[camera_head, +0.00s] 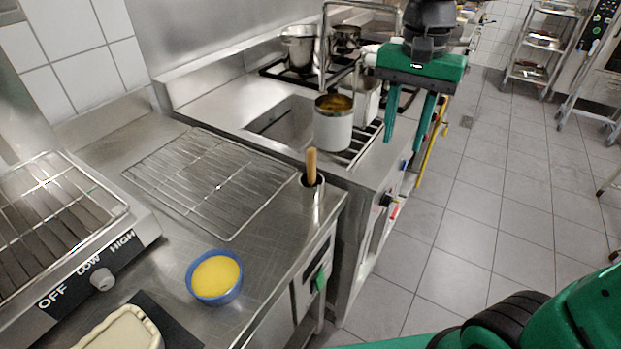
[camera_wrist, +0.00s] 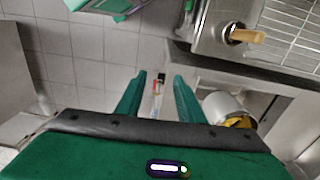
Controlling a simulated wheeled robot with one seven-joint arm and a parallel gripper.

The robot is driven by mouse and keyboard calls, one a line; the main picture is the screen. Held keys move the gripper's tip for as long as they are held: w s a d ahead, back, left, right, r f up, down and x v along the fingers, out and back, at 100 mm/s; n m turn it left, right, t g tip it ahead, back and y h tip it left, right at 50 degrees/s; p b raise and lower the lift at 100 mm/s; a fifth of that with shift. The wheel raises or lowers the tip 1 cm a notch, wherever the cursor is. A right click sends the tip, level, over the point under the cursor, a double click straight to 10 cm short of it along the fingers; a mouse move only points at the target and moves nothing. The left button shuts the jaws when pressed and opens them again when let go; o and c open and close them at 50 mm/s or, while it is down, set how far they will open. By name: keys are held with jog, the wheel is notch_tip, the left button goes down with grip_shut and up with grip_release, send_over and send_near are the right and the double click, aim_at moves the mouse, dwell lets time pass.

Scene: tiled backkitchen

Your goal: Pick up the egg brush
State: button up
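The egg brush (camera_head: 311,166) stands handle up in a small metal cup (camera_head: 311,188) near the right edge of the steel counter. Only its wooden handle shows; the brush end is hidden in the cup. In the wrist view the brush handle (camera_wrist: 247,36) is at the upper right, still in its cup. My gripper (camera_head: 403,144) is open and empty, pointing down. It is apart from the brush, to its right in the head view, over the floor side of the cooker.
A blue bowl of yellow liquid (camera_head: 215,277) and a wire rack (camera_head: 208,180) are on the counter. A white pot (camera_head: 333,123) stands on the cooker between my gripper and the wall. Open tiled floor (camera_head: 480,210) lies to the right.

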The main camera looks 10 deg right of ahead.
jog(key=w+a+r, duration=0.2)
jog(key=a+r, duration=0.1)
jog(key=a, duration=1.3)
send_over(312, 163)
jog(key=w, duration=0.2)
notch_tip(312, 163, down, 4)
jog(key=shift+s+f, duration=0.25)
jog(key=shift+f, duration=1.4)
jog(key=shift+s+f, duration=0.1)
jog(key=shift+f, duration=1.4)
grip_shut()
